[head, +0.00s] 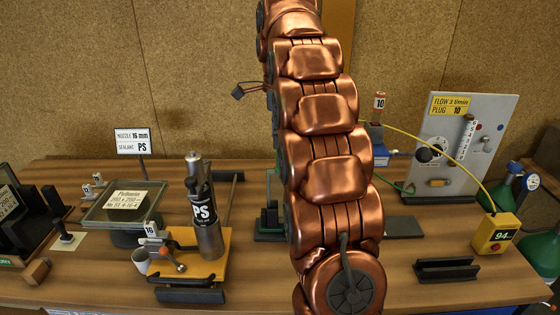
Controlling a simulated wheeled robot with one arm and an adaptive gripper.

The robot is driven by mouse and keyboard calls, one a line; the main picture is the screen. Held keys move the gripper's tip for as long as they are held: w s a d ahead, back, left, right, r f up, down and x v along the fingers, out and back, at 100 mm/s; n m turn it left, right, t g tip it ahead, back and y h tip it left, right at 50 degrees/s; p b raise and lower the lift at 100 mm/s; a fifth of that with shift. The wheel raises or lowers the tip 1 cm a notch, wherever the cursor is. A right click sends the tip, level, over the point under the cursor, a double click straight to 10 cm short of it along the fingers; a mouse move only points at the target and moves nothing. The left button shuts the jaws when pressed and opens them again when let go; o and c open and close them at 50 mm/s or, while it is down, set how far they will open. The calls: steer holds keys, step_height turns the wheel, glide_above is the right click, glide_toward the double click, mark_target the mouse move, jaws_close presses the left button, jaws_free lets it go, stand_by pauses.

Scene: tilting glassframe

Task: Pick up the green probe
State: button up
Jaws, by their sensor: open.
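I cannot make out a green probe for certain. A thin green line (402,188) shows at the lower left of the grey flow panel (470,115), just right of my arm; I cannot tell whether it is a hose or part of the probe. A slim green upright (269,187) on a dark stand (268,222) shows at the left edge of my arm, partly hidden. My copper arm runs down the middle of the head view and covers the centre of the table. My gripper is not in view.
A yellow box (496,234) reading 94 stands at the right, its yellow cable arching toward my arm. A dark slotted holder (446,270) lies before it. Left of my arm are a PS cartridge (205,205) and a glass pane (125,202). Green bottles (503,192) stand far right.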

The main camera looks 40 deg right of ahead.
mark_target(280, 163)
steer(key=shift+w+d+m, duration=0.25)
steer(key=shift+d+m, duration=0.15)
steer(key=shift+d, duration=0.15)
steer(key=shift+f, duration=0.25)
step_height(280, 163, down, 2)
steer(key=shift+f+b, duration=0.1)
steer(key=shift+b, duration=0.9)
steer(key=shift+s+a+f+p, duration=0.2)
steer(key=shift+f+p, duration=0.25)
steer(key=shift+f, duration=0.3)
steer(key=shift+s+a+f+p, duration=0.15)
steer(key=shift+f+p, duration=0.25)
steer(key=shift+f, duration=0.3)
steer(key=shift+d+f, duration=0.15)
steer(key=shift+f, duration=0.95)
jaws_close()
